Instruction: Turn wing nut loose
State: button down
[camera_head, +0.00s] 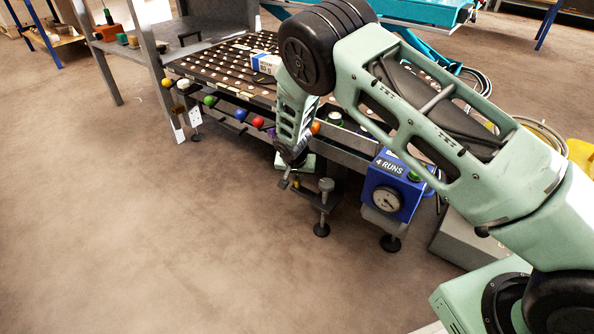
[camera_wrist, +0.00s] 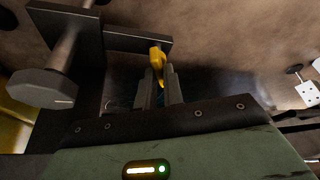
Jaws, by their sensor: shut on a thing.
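A yellow wing nut (camera_wrist: 157,58) shows in the wrist view, between the tips of my gripper (camera_wrist: 160,80). My gripper's two dark fingers are shut on it, with one yellow wing standing out beyond the fingertips. The wing nut sits by a dark metal bracket (camera_wrist: 137,40) under the table's front edge. In the head view my gripper (camera_head: 290,180) is low at the front of the table, beside this bracket. A small yellow spot shows there, too small to make out. The thread under the nut is hidden.
A perforated table (camera_head: 225,70) with coloured knobs along its front stands behind my gripper. A small carton (camera_head: 266,63) lies on it. A round-headed post (camera_head: 326,185) stands close by, and a blue gauge box marked "4 RUNS" (camera_head: 392,180) is to the right. Floor in front is clear.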

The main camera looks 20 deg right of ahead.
jog(key=n+p, duration=0.1)
jog(key=n+y+p, duration=0.1)
jog(key=p, duration=0.1)
jog(key=n+p, duration=0.2)
jog(key=shift+s+d+r+y, duration=0.1)
jog(key=shift+d+r+y, duration=0.05)
jog(key=shift+r+y, duration=0.15)
jog(key=shift+f+n+y+p, duration=0.15)
jog(key=shift+n+y+p, duration=0.2)
jog(key=shift+n+p, duration=0.5)
jog(key=shift+f+n+y+p, duration=0.1)
jog(key=shift+n+y+p, duration=0.35)
jog(key=shift+n, duration=0.7)
jog(key=c, duration=1.5)
grip_release()
jog(key=p+v, duration=0.7)
jog(key=v, duration=1)
jog(key=shift+s+r+p, duration=0.1)
jog(key=shift+s+p, duration=0.05)
jog(key=shift+p, duration=0.2)
